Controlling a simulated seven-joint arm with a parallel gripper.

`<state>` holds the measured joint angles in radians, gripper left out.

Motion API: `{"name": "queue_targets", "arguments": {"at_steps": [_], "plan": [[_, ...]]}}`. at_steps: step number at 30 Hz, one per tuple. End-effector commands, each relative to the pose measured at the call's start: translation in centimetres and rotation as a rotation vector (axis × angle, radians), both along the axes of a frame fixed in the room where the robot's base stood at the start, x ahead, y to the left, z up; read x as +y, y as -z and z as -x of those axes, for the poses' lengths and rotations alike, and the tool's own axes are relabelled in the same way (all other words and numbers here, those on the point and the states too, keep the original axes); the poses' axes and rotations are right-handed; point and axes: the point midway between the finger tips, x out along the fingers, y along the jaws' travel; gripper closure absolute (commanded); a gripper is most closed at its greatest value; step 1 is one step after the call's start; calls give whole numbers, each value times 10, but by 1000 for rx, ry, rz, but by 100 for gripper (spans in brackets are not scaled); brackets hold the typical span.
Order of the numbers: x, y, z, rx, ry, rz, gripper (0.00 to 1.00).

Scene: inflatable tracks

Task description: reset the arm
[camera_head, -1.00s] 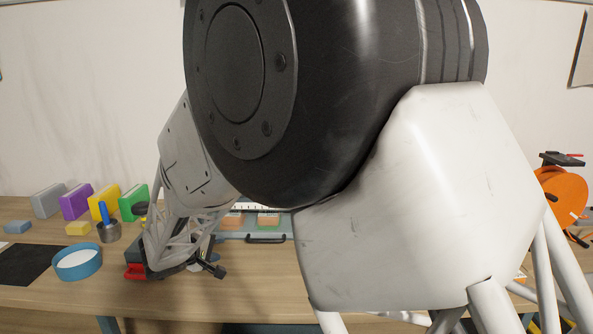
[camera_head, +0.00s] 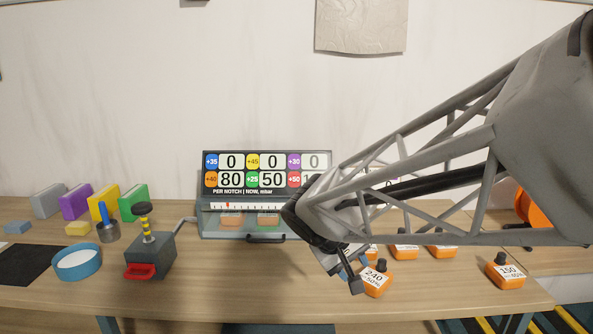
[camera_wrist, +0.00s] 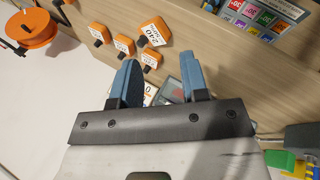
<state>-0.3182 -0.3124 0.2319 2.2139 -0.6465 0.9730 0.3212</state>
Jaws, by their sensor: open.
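My gripper (camera_head: 352,272) is at the centre right of the head view, above the table beside an orange block labelled 240 (camera_head: 376,282). My arm reaches in from the right. In the wrist view, my gripper (camera_wrist: 160,62) shows two blue fingers spread well apart with nothing held between them. The orange block labelled 240 (camera_wrist: 154,33) lies past the fingertips there. Whether the gripper touches any block cannot be told from the head view.
More orange blocks (camera_head: 506,272) stand on the right. A display case (camera_head: 240,222) with number panels stands behind, partly hidden by my arm. A grey box (camera_head: 150,258) with a red handle, a blue round dish (camera_head: 77,264) and coloured blocks (camera_head: 104,200) are left. The table's front middle is clear.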

Motion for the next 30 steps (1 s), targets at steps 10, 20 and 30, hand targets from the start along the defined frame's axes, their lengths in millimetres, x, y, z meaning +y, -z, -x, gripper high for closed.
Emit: {"name": "queue_targets", "arguments": {"at_steps": [10, 20, 30], "plan": [[-54, -6, 94, 21, 160, -226, 59], [-74, -1, 172, -5, 272, -440, 59], [-75, 3, 201, -29, 311, -533, 59]]}}
